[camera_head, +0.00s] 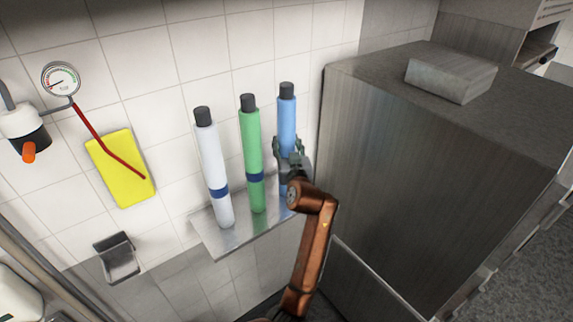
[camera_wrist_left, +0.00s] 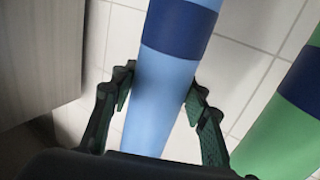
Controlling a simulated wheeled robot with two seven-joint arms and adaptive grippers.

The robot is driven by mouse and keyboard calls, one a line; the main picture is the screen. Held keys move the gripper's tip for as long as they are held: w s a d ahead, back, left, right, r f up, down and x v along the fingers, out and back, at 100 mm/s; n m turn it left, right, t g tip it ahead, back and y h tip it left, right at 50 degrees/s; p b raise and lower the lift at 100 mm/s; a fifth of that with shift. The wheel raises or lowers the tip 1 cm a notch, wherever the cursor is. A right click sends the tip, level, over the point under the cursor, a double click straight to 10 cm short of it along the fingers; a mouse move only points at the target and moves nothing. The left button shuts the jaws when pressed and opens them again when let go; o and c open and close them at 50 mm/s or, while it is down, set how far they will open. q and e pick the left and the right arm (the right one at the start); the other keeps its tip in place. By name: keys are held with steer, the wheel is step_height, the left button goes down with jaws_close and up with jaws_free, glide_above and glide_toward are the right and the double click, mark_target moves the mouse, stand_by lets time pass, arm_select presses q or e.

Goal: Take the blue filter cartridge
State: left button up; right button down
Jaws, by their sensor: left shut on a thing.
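The blue filter cartridge (camera_head: 287,115) stands upright with a black cap at the right end of a small metal wall shelf (camera_head: 250,231). My left gripper (camera_head: 289,148) is shut on its middle and hides part of it. In the left wrist view, the fingers of my left gripper (camera_wrist_left: 160,88) lie on both sides of the light blue body (camera_wrist_left: 152,108), near its dark blue band (camera_wrist_left: 178,32). The lower end is largely hidden behind my arm in the head view. My right gripper is not in view.
A green cartridge (camera_head: 251,145) and a white cartridge (camera_head: 212,160) stand left of the blue one. A large metal cabinet (camera_head: 420,170) rises close on the right. A yellow panel (camera_head: 112,165), a gauge (camera_head: 61,79) and a red tube are on the tiled wall to the left.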

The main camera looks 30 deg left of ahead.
arm_select(q)
steer(key=shift+r, duration=0.15)
steer(key=c, duration=0.8)
steer(key=shift+r, duration=0.25)
